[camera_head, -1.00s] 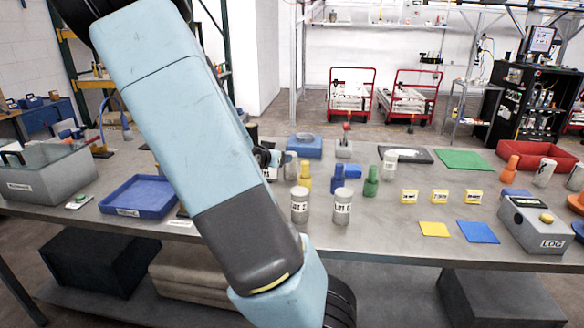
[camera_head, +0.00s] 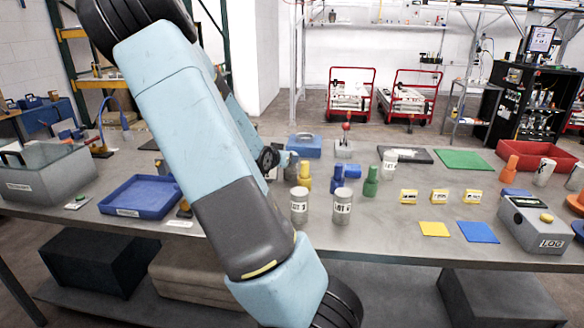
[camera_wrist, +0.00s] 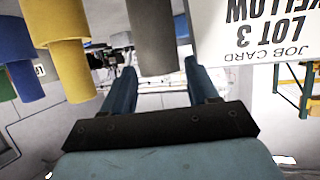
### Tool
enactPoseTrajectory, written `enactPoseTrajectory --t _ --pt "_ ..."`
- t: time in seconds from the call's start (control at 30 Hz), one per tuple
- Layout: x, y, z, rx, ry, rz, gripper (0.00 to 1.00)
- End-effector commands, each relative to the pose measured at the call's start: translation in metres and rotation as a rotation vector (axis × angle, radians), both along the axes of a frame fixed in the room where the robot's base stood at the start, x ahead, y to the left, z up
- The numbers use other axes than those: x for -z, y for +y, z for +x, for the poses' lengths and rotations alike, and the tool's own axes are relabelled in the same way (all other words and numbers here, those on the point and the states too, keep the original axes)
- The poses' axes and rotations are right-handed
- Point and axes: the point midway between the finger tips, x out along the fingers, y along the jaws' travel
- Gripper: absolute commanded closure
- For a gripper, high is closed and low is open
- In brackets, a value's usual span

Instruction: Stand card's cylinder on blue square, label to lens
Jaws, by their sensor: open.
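In the wrist view, upside down, a white job card (camera_wrist: 265,28) reads "JOB CARD LOT 3 YELLOW". In the head view two grey cylinders with white LOT labels stand near the table's front, one on the left (camera_head: 299,206) and one on the right (camera_head: 342,207); their digits are too small to read surely. The blue square (camera_head: 478,232) lies bare and flat at the front right.
Yellow (camera_head: 305,176), blue (camera_head: 337,178) and green (camera_head: 371,182) pegs stand behind the cylinders. A yellow square (camera_head: 433,229) lies left of the blue one. A grey LOG box (camera_head: 535,224) stands to its right. A blue tray (camera_head: 141,197) is at the left.

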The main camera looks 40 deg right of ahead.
Motion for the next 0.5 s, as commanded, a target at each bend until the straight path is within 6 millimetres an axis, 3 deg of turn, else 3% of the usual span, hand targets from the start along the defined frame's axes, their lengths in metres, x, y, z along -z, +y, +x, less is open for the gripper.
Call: enactPoseTrajectory --t 0.2,0.5 --pt "0.007 -0.016 0.007 0.002 0.001 0.0 0.41" --pt "0.009 -0.02 0.009 0.0 0.0 0.0 0.41"
